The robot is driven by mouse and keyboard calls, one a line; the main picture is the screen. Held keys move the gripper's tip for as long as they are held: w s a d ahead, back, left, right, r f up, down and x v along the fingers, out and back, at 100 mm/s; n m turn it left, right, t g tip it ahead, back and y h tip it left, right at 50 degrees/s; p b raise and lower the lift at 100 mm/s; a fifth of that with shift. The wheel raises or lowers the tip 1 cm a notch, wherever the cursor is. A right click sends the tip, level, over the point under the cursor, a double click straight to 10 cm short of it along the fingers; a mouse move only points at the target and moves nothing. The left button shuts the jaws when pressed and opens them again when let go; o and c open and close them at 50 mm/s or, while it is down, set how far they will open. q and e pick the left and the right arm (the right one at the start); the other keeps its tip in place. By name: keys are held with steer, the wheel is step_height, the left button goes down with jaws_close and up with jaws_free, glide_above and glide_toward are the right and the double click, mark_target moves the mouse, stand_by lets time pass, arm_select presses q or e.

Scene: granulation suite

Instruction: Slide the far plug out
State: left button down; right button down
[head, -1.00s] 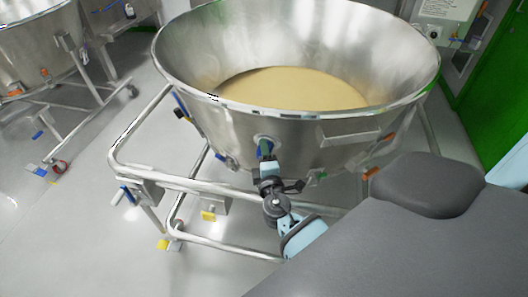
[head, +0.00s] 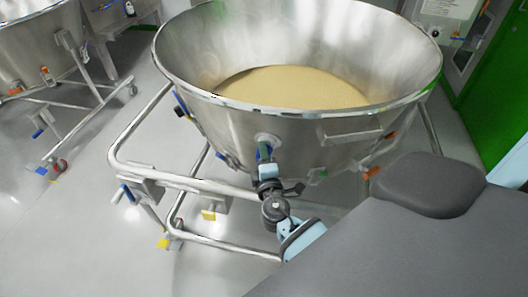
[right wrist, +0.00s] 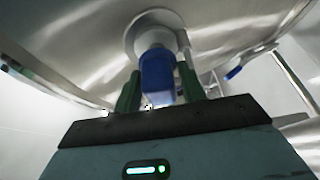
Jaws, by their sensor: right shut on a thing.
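A large steel bowl (head: 240,125) with tan powder in it stands in a tubular frame. On its near wall is a round port (right wrist: 155,30), which also shows in the head view (head: 268,139). A blue plug (right wrist: 157,77) stands at this port, its top end against the pale collar; how deep it sits I cannot tell. My right gripper (right wrist: 159,93) is shut on the blue plug, one green finger on each side. In the head view, my right gripper (head: 264,154) covers most of the plug. My left gripper is not in view.
The frame's steel rail (head: 190,183) runs close below my right arm. A bar handle (head: 350,133) and an orange part (head: 372,172) are on the bowl's right side. Another wheeled vessel (head: 30,60) stands at left, with open floor between.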

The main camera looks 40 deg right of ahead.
steer(key=shift+s+a+f, duration=0.1)
steer(key=shift+s+a, duration=0.4)
steer(key=shift+a, duration=0.15)
steer(key=c, duration=1.1)
jaws_free()
steer(key=shift+s, duration=0.1)
steer(key=b+v, duration=0.1)
steer(key=v, duration=0.5)
steer(key=shift+s+a, duration=0.2)
steer(key=shift+s, duration=0.15)
steer(key=shift+s+a, duration=0.25)
steer(key=shift+s, duration=0.2)
